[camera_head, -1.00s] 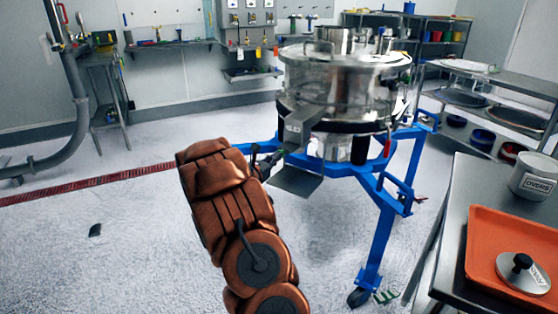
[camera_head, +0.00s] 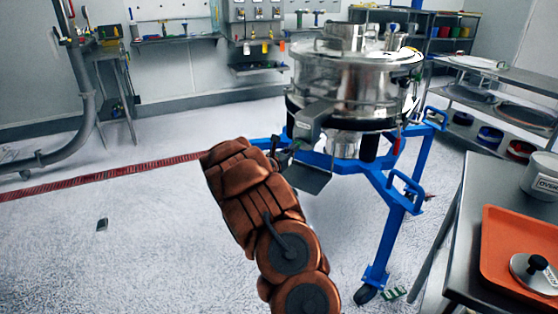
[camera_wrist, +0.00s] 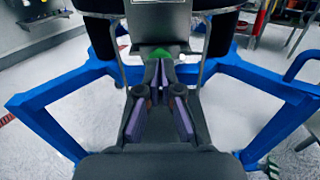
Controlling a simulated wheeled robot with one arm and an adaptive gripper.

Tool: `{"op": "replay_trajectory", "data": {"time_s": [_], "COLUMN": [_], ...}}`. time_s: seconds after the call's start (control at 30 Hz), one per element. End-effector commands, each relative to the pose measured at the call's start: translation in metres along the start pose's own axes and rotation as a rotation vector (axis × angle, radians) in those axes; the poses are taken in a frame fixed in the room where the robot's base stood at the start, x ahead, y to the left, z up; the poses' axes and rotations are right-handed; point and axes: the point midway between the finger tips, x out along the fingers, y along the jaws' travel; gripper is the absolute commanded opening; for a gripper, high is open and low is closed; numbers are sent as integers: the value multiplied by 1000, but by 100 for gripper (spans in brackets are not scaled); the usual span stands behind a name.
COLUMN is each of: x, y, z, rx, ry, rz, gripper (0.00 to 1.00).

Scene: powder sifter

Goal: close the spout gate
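The steel powder sifter (camera_head: 350,85) stands on a blue wheeled frame (camera_head: 398,225). Its grey box-shaped spout (camera_head: 312,118) points toward me, and it also shows at the top of the wrist view (camera_wrist: 158,20). A flat dark grey plate (camera_head: 308,179) juts out below the spout; I cannot tell for sure whether it is the gate. In the wrist view my gripper (camera_wrist: 160,78) is just below the spout, its purple-padded fingers close together near a small green part (camera_wrist: 163,53). Whether they hold anything is unclear. In the head view my arm partly hides the gripper.
A steel table (camera_head: 455,240) with an orange tray (camera_head: 495,240), a knobbed metal disc (camera_head: 540,275) and a white container (camera_head: 540,178) stands at right. Steel shelves (camera_head: 500,100) are behind it.

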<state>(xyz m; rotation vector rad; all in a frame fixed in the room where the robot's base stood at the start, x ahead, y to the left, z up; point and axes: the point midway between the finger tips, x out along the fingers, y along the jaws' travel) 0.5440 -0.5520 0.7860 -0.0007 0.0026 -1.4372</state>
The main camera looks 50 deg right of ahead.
Motion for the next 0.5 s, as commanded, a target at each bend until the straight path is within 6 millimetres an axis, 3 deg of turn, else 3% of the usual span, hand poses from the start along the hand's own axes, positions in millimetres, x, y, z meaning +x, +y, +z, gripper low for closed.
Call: {"op": "replay_trajectory", "data": {"time_s": [0.17,0.5], "x": [-19,-88], "y": [2,5], "z": [4,2], "rx": [2,-1], "ry": [-8,-4], "rz": [3,7], "gripper": [0,0]}}
